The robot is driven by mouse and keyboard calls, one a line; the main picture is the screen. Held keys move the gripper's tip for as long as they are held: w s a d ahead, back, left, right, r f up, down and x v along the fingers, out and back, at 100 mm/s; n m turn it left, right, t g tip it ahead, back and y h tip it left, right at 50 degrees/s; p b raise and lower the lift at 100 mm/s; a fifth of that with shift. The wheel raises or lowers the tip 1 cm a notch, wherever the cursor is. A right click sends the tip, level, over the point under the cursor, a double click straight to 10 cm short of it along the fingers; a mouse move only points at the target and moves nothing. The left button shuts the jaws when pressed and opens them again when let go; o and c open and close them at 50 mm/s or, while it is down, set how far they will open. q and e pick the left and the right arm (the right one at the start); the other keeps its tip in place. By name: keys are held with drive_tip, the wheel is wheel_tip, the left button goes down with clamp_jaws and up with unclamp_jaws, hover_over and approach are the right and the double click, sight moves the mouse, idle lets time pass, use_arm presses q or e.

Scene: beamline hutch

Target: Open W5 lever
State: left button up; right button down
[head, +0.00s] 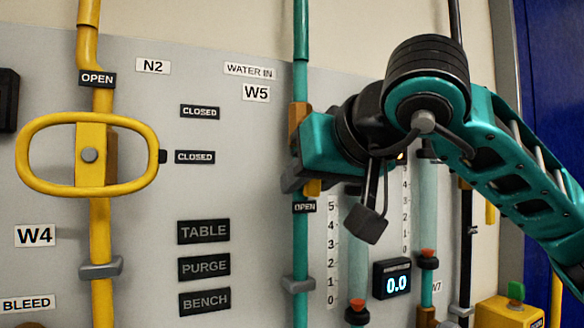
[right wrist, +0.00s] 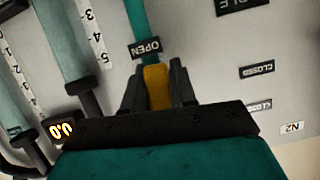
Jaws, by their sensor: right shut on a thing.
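The W5 lever is a yellow handle (head: 313,188) at the teal vertical pipe (head: 301,250) under the W5 label (head: 256,93). In the head view only a small yellow part shows beneath my right gripper (head: 303,184); the rest is hidden behind it. In the right wrist view the yellow handle (right wrist: 157,86) sits between the two dark fingers of my right gripper (right wrist: 156,92), which is shut on it. The handle's end is close to the OPEN label (head: 304,207), in line with the pipe. My left gripper is not in view.
A yellow oval handle (head: 135,124) on the yellow pipe stands to the left. CLOSED plates (head: 200,112) lie between the pipes. Flow tubes (head: 358,260) and a 0.0 display (head: 392,279) are just right of the W5 pipe. A yellow box (head: 507,313) with a green button stands lower right.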

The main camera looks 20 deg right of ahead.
drive_tip(key=shift+d+n+h, duration=0.3)
drive_tip(key=shift+d+n, duration=0.1)
idle(0.3)
drive_tip(key=c, duration=1)
unclamp_jaws()
drive_tip(key=v, duration=1.3)
drive_tip(key=shift+w, duration=0.1)
